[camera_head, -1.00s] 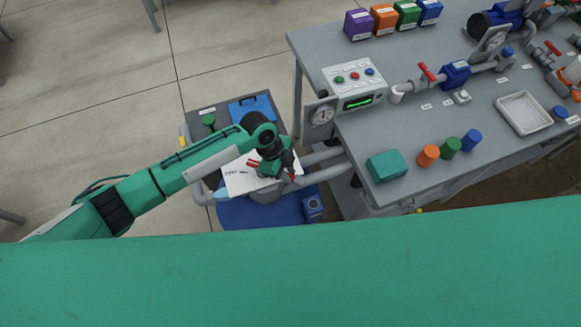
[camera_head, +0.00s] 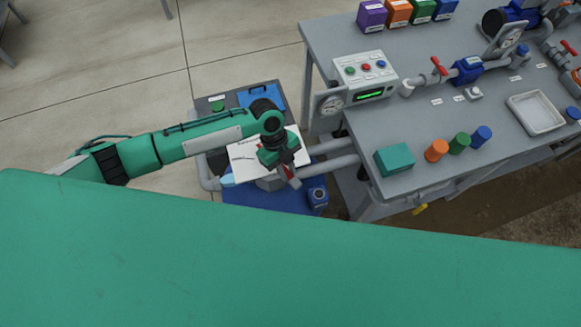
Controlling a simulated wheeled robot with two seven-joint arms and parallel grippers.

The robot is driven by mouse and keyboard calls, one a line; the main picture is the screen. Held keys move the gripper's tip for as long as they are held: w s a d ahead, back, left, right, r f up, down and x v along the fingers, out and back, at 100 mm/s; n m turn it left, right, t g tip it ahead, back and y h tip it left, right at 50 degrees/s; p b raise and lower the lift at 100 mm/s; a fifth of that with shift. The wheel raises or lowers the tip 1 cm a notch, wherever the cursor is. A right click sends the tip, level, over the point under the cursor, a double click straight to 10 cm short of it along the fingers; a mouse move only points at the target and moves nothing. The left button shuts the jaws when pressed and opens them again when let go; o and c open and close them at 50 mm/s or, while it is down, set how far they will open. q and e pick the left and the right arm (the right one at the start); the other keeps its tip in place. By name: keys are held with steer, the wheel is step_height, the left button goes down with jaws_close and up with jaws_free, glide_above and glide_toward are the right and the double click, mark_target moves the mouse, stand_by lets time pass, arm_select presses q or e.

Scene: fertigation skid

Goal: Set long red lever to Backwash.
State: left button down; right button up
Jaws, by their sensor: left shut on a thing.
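My left gripper (camera_head: 287,165) is over the white labelled plate (camera_head: 243,163), on the low unit left of the bench. It is shut on the long red lever, of which a short red piece (camera_head: 290,173) shows at the fingers. My gripper and wrist hide most of the lever and the right part of the plate. The plate's print is too small to read, so I cannot tell which mark the lever points at. My right gripper is not in view.
Grey pipes (camera_head: 335,165) run from the low unit towards the bench (camera_head: 430,130). A blue tray (camera_head: 262,98) lies behind the plate. Open floor is at left.

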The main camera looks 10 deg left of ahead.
arm_select(q)
steer(key=c, duration=1.3)
jaws_free()
steer(key=shift+w+a+r, duration=0.15)
steer(key=shift+r, duration=0.2)
steer(key=b+v, duration=0.4)
steer(key=v, duration=0.9)
steer(key=shift+a, duration=0.1)
